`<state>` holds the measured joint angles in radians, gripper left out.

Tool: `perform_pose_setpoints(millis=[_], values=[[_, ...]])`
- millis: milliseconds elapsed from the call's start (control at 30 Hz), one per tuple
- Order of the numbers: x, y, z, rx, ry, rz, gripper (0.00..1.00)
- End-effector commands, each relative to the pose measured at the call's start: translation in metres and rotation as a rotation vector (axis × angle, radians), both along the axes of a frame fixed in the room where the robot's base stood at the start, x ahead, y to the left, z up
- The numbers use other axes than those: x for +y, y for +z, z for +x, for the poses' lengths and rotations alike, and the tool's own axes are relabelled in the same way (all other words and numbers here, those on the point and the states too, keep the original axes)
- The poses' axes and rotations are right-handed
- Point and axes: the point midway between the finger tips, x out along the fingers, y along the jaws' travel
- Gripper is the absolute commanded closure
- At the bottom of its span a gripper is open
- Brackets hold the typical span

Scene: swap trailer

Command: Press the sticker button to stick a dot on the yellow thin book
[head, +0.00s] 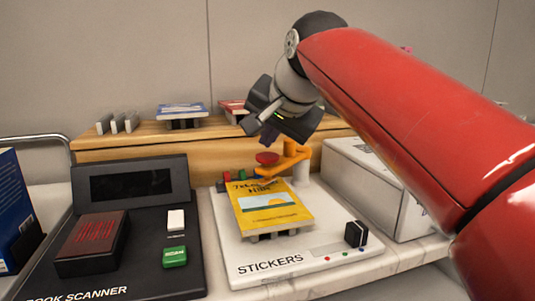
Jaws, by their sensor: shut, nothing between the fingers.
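The yellow thin book (270,207) lies face up on a small dark support on the white sticker station (232,254). An orange arm (287,161) of the station reaches over the book's far edge, with a red round button (267,157) at its left end. My gripper (262,130) is shut and empty. It is just above and behind the red button, pointing down and left. A gap seems to show between the fingers and the button, but the exact distance is unclear. No dot can be made out on the book's visible cover.
The book scanner (100,270) with a green button (175,256) stands at left. A white box (375,190) is at right, below my arm. A wooden shelf (130,140) with books runs behind. A blue book (14,210) is at far left.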

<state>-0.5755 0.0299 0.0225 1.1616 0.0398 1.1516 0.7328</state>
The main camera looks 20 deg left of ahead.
Motion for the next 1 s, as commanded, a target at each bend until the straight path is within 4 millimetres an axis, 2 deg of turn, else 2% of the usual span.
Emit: perform_pose_setpoints(millis=[533,1000], values=[[0.0,0.048,0.0,0.0,-0.001,0.001,1.0],[0.0,0.05,0.0,0.0,0.0,0.0,1.0]])
